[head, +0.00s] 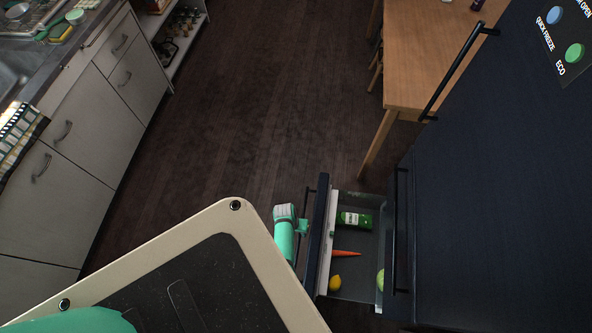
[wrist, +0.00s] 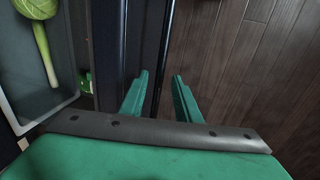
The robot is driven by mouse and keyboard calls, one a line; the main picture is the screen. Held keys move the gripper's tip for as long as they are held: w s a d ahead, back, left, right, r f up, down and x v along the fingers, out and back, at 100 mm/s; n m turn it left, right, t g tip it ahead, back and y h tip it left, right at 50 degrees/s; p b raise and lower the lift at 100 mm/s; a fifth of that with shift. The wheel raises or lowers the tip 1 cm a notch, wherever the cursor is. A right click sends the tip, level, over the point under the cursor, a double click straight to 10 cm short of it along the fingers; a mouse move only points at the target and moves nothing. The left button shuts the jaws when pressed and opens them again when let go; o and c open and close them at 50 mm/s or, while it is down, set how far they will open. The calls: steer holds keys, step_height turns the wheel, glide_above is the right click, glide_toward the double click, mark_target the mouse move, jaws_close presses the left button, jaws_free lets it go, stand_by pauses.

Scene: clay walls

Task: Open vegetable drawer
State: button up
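The vegetable drawer (head: 345,275) stands pulled out from the dark fridge, with its contents showing. Its dark front (head: 321,225) carries a bar handle (head: 309,205) on the outer side. My gripper (head: 303,227) is at this handle in the head view. In the wrist view, the two green fingers of my gripper (wrist: 160,92) are apart, with the dark handle bar (wrist: 166,55) running between them; neither finger clearly presses on it. Inside the drawer are a green labelled carton or bottle (head: 355,220), a carrot (head: 346,253), a yellow lemon-like item (head: 335,283) and a pale green round vegetable (head: 380,280).
The fridge (head: 490,190) fills the right side, with another long handle (head: 455,75) higher up. A wooden table (head: 430,55) stands behind the drawer. White cabinets (head: 75,135) line the left. The wooden floor (head: 230,110) between is clear.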

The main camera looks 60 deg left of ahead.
step_height(320, 180, up, 10)
steer(key=s+a, duration=0.1)
steer(key=shift+f, duration=0.25)
steer(key=shift+s, duration=0.15)
stand_by(0.5)
steer(key=s+d+r+m+t, duration=0.1)
steer(key=d+r+m+t, duration=0.2)
steer(key=d+r, duration=0.6)
steer(key=s+d+r+m+t+y, duration=0.1)
steer(key=d+r+t, duration=0.5)
steer(key=r, duration=1.3)
steer(key=s+d+r+m+t, duration=0.3)
steer(key=d+r+m+t, duration=0.1)
steer(key=d+r, duration=1)
steer(key=shift+s+m+t, duration=0.15)
steer(key=shift+m+t, duration=0.25)
steer(key=shift+m, duration=0.3)
steer(key=shift+d+r, duration=0.1)
steer(key=shift+d, duration=0.05)
